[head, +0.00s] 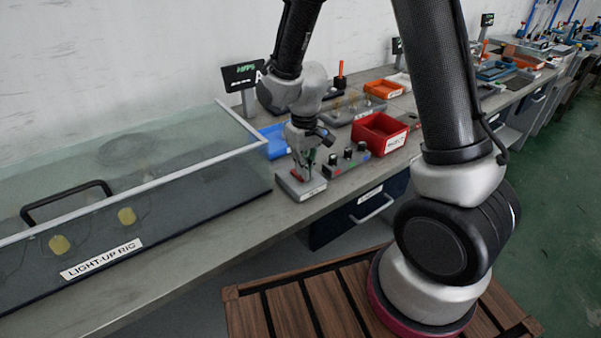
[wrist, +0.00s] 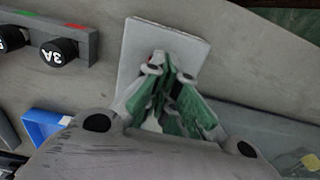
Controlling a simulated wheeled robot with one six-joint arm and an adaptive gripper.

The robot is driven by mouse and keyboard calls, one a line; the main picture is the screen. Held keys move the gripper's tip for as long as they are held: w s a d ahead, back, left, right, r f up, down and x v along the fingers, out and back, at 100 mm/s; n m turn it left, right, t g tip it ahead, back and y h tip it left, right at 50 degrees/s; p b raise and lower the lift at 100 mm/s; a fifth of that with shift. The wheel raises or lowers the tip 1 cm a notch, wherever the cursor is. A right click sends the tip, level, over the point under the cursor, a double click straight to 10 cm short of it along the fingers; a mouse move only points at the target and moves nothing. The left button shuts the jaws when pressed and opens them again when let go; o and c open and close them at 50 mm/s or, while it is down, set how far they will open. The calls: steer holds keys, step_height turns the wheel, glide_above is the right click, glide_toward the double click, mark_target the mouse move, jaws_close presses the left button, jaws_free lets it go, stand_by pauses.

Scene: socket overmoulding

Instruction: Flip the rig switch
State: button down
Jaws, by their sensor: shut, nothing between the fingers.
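The rig switch is a small light-grey box (head: 313,190) on the bench, just right of the glass-covered rig labelled LIGHT-UP RIG (head: 100,259). A bit of red shows on it, partly behind my fingers. In the wrist view the switch box is a pale plate (wrist: 190,42). My gripper (head: 304,176) points down at the box with its fingers shut and empty. In the wrist view the fingertips (wrist: 168,68) are over the plate, beside the red part. I cannot tell whether they touch it. The lever's position is hidden by the fingers.
A grey block with black knobs (head: 348,158) stands right of the switch; one knob reads 3A (wrist: 58,52). A blue tray (head: 276,142) is behind, and a red bin (head: 380,133) lies further right. The rig's glass cover (head: 140,150) stands close on the left.

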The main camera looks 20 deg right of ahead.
steer(key=shift+f, duration=0.15)
steer(key=shift+r, duration=3.55)
steer(key=s+d+r+m+t, duration=0.3)
steer(key=s+d+r+t, duration=0.1)
steer(key=s+d+r, duration=1.1)
steer(key=s+r, duration=0.3)
steer(key=s, duration=0.1)
steer(key=shift+r+m, duration=0.2)
steer(key=shift+m, duration=0.1)
steer(key=shift+a, duration=0.1)
